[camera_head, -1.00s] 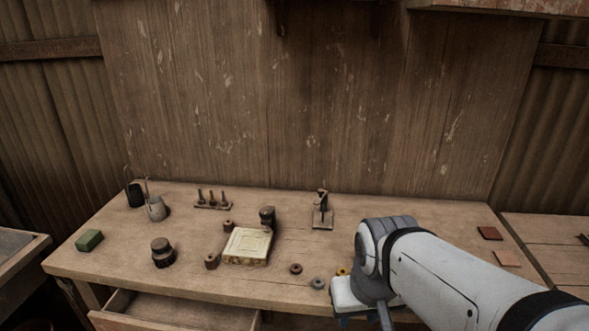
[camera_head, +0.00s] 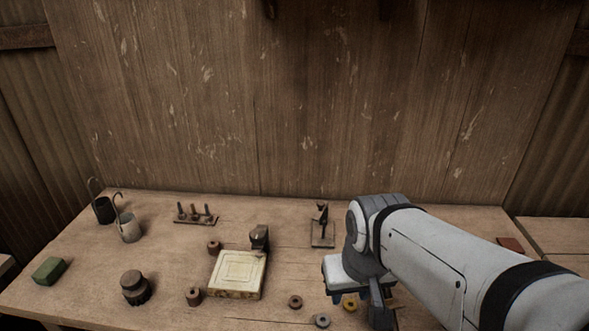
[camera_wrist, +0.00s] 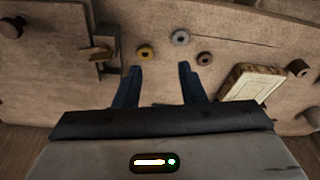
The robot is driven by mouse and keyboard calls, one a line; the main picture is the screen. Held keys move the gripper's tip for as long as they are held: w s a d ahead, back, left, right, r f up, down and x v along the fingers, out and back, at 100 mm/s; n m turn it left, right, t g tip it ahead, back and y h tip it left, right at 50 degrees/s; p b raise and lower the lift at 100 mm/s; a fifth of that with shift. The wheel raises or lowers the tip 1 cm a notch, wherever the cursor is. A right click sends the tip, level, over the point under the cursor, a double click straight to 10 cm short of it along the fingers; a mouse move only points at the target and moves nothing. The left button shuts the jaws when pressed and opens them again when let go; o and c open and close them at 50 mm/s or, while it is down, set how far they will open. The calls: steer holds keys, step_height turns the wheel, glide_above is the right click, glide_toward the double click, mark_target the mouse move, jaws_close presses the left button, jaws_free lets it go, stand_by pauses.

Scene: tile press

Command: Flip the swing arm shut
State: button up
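A small stand with a flat base plate and a dark upright lever (camera_head: 322,212) is at the back centre of the bench; it appears to carry the swing arm. The lever stands up from the plate. In the wrist view a stand-like fixture (camera_wrist: 105,45) is at upper left, apart from the fingers. My gripper (camera_wrist: 158,75) is open and empty, its two dark blue fingers spread above the bench. In the head view it is in front of and right of the stand, partly hidden by my wrist.
A cream tile block (camera_head: 237,274) with a dark post behind it lies left of my gripper. Yellow (camera_head: 350,305), grey (camera_head: 322,321) and brown (camera_head: 295,302) rings lie in front. A peg rack (camera_head: 195,216), cups and a green block (camera_head: 48,271) are further left.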

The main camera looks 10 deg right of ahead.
steer(key=shift+o, duration=0.4)
steer(key=shift+d, duration=0.15)
steer(key=shift+w+r, duration=0.2)
steer(key=shift+w, duration=0.05)
steer(key=n+t+y+p, duration=0.1)
steer(key=n+t+p, duration=0.15)
steer(key=p, duration=0.25)
glide_toward(321, 203)
steer(key=shift+g, duration=0.45)
steer(key=x, duration=0.8)
steer(key=shift+w+r+p, duration=0.15)
steer(key=shift+w+p, duration=0.2)
jaws_close()
